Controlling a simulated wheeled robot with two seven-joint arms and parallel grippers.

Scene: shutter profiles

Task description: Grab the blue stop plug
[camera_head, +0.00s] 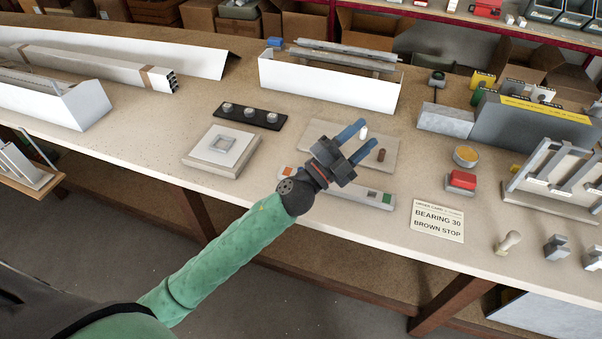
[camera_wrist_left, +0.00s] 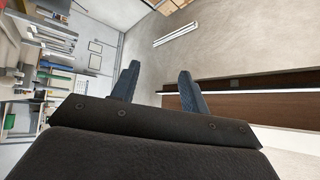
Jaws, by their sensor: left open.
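My left gripper (camera_head: 367,136) is open over a beige plate (camera_head: 322,130) in the middle of the bench, its two blue fingers pointing right. A white plug (camera_head: 364,131) shows beside the upper fingertip, and a brown plug (camera_head: 381,155) stands just past the lower one. I cannot make out a blue stop plug on the plate; my gripper covers part of it. My left gripper also shows in the left wrist view (camera_wrist_left: 157,82), fingers apart with nothing between them. My right gripper is not in view.
A printed card (camera_head: 437,221) reads "BEARING 30" and "BROWN STOP". A grey strip (camera_head: 345,190) lies in front of the plate. A red-topped block (camera_head: 461,181) and yellow-filled cup (camera_head: 466,156) stand right. A white profile (camera_head: 325,84) is behind. A black strip with knobs (camera_head: 247,115) is left.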

